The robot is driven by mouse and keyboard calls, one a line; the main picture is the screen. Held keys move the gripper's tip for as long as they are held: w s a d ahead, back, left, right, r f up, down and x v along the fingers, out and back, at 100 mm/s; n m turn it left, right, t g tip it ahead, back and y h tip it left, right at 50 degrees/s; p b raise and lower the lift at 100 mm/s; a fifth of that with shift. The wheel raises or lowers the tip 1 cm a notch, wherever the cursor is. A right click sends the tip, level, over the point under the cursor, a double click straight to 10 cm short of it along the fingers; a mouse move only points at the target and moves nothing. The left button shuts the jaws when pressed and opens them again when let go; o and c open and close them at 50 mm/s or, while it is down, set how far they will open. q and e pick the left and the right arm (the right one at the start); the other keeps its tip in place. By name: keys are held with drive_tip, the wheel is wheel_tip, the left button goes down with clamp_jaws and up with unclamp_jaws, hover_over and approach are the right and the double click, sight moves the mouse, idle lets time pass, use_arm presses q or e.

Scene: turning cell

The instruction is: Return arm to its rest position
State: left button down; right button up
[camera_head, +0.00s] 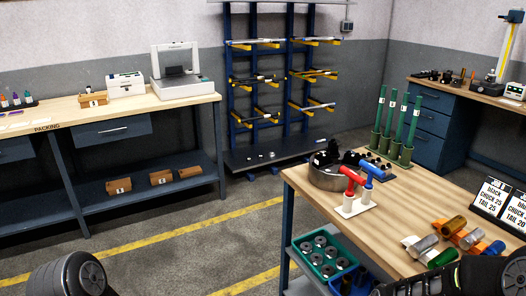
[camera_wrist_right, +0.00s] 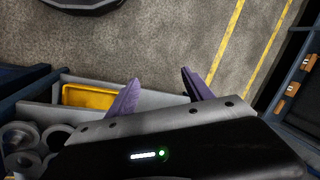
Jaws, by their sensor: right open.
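My right gripper (camera_wrist_right: 160,76) shows in the right wrist view with its two purple fingers spread apart. Nothing is between them, and grey floor shows beyond the gap. In the head view, a black part of my right arm (camera_head: 455,280) shows at the bottom right, in front of the wooden workbench (camera_head: 310,185); the gripper itself cannot be made out there. Black round parts of my own body show at the bottom left of the head view. My left gripper is not in view.
In the wrist view, a yellow tray (camera_wrist_right: 90,95) and several grey rings (camera_wrist_right: 20,137) lie beside the gripper. Floor between the benches is clear.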

drive_tip(key=s+a+f+n, duration=0.2)
drive_tip(key=s+a+f, duration=0.4)
drive_tip(key=s, duration=0.3)
drive_tip(key=s+a+f+n+g, duration=0.1)
drive_tip(key=s+a+f+n, duration=0.1)
drive_tip(key=s+a+f, duration=0.4)
drive_tip(key=s, duration=0.3)
drive_tip(key=shift+a+f+y, duration=0.2)
drive_tip(key=shift+f+y, duration=0.2)
drive_tip(key=shift+w, duration=0.1)
